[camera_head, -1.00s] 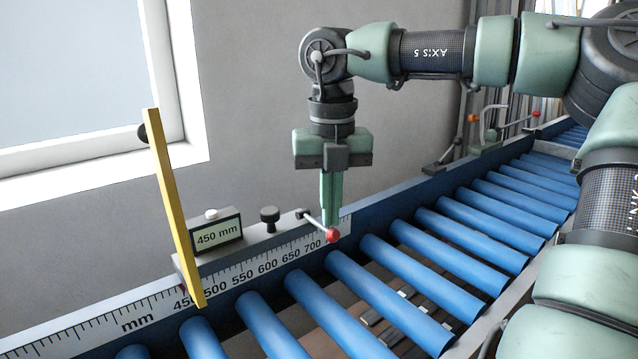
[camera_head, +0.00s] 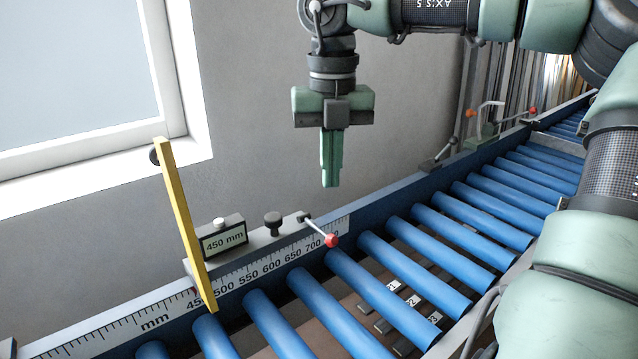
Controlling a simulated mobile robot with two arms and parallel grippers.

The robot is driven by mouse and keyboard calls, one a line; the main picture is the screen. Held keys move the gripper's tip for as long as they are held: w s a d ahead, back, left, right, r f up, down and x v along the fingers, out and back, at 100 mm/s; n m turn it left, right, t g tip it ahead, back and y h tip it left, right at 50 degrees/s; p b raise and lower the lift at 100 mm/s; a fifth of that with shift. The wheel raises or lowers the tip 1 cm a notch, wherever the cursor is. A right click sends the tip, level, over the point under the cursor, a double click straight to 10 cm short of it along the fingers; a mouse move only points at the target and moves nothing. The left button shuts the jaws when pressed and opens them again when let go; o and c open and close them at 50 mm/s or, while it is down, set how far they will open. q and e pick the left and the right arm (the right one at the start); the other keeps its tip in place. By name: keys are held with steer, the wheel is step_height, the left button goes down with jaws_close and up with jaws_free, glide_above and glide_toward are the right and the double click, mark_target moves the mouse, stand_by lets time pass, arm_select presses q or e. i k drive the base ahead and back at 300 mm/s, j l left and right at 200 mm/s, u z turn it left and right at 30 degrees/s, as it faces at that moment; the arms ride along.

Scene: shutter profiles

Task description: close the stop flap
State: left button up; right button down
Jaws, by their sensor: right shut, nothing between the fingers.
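The yellow bar (camera_head: 186,225), which I take to be the stop flap, stands up steeply at the 450 mm end of the scale. Its lower end is over the rollers and a black knob (camera_head: 155,157) is at its upper end. A lever with a red knob (camera_head: 331,240) sits on the grey carriage (camera_head: 288,228) and points down toward the rollers. My right gripper (camera_head: 330,185) is shut and empty, pointing down above the red knob and clear of it, to the right of the yellow bar. My left gripper is out of view.
A display (camera_head: 224,240) reading 450 mm and a black knob (camera_head: 273,222) stand on the carriage. The blue rollers (camera_head: 385,290) are bare. Another fitting with a red-tipped lever (camera_head: 532,111) is farther along the rail. A wall and window are behind.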

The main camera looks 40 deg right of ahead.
mark_target(161, 156)
steer(key=k, duration=1.5)
